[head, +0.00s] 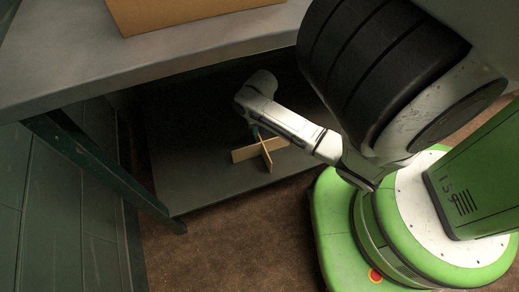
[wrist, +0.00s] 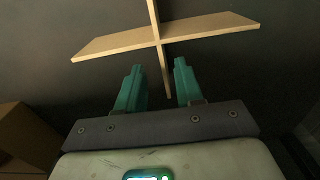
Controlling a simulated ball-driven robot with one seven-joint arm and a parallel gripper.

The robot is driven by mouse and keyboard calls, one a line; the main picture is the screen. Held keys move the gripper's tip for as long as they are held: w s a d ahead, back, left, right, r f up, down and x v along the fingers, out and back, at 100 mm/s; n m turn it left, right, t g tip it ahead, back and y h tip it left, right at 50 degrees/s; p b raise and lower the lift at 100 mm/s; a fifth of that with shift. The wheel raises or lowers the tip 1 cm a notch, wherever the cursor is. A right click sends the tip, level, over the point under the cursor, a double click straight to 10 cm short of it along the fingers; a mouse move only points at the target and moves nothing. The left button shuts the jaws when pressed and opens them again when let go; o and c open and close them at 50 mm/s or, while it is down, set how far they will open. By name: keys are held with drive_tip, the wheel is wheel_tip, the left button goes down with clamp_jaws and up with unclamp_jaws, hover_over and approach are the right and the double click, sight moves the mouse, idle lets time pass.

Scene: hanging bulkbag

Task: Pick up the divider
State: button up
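The divider (wrist: 200,31) is a cross of two thin, pale wooden panels. In the head view it (head: 246,153) stands on the lower shelf (head: 201,191) under the grey table. My gripper (wrist: 159,80) is open, with two teal fingers apart. In the wrist view the divider's crossing lies just beyond the fingertips, and one panel arm points back toward the gap between them. I cannot tell whether the fingers touch it. In the head view my arm reaches in under the tabletop, and the fingers are mostly hidden behind the wrist.
The grey tabletop (head: 60,62) hangs over the shelf, with a cardboard box (head: 190,14) on top. A dark green table leg (head: 100,170) stands at the left front. A brown box-like object (wrist: 28,138) shows at the wrist view's left. The shelf's front is clear.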

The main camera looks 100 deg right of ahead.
sight(260, 143)
wheel_tip(260, 143, down, 9)
drive_tip(key=b, duration=0.5)
drive_tip(key=shift+a, duration=0.1)
drive_tip(key=shift+c, duration=0.5)
clamp_jaws()
